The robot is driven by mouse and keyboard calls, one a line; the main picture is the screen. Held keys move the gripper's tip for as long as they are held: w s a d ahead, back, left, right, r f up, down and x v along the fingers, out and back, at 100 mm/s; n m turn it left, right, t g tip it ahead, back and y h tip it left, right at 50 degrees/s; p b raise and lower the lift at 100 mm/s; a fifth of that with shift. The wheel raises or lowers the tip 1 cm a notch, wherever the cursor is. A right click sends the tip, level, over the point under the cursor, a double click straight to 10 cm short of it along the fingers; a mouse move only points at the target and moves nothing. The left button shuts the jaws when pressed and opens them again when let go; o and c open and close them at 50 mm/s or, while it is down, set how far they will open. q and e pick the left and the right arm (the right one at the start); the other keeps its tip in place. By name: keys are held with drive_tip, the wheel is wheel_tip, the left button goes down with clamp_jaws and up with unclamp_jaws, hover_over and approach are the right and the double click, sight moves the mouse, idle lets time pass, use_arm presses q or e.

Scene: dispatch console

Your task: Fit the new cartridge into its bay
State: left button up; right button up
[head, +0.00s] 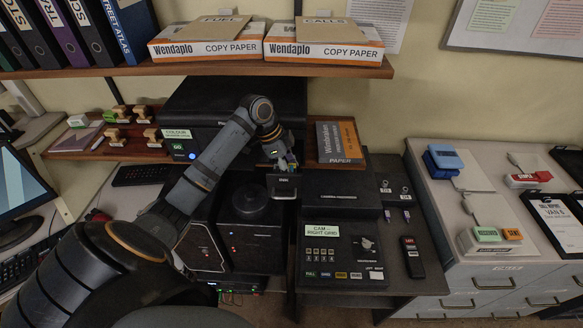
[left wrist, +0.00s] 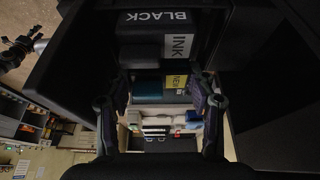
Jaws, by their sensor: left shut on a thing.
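My left gripper (head: 281,160) is at the right front of the black printer (head: 232,106), at the end of the arm that comes in from the left. In the left wrist view the gripper's two fingers (left wrist: 161,104) stand on either side of a dark teal cartridge with a yellow NEW label (left wrist: 176,81). The gripper is shut on this new cartridge. Just beyond it is a dark block labelled BLACK INK (left wrist: 154,38), framed by dark walls. The bay's opening cannot be made out clearly. My right gripper is not in view.
A shelf (head: 230,69) with paper boxes runs above the printer. A camera control panel (head: 343,262) lies in front. Stamps (head: 118,134) stand at left. A cabinet with trays (head: 504,247) is at right.

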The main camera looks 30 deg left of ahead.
use_arm(q)
drive_tip(key=o, duration=1.2)
drive_tip(key=shift+o, duration=0.2)
drive_tip(key=shift+r, duration=0.1)
drive_tip(key=shift+a+r, duration=0.2)
drive_tip(key=shift+r, duration=0.1)
drive_tip(key=v, duration=1.1)
drive_tip(key=shift+s, duration=0.1)
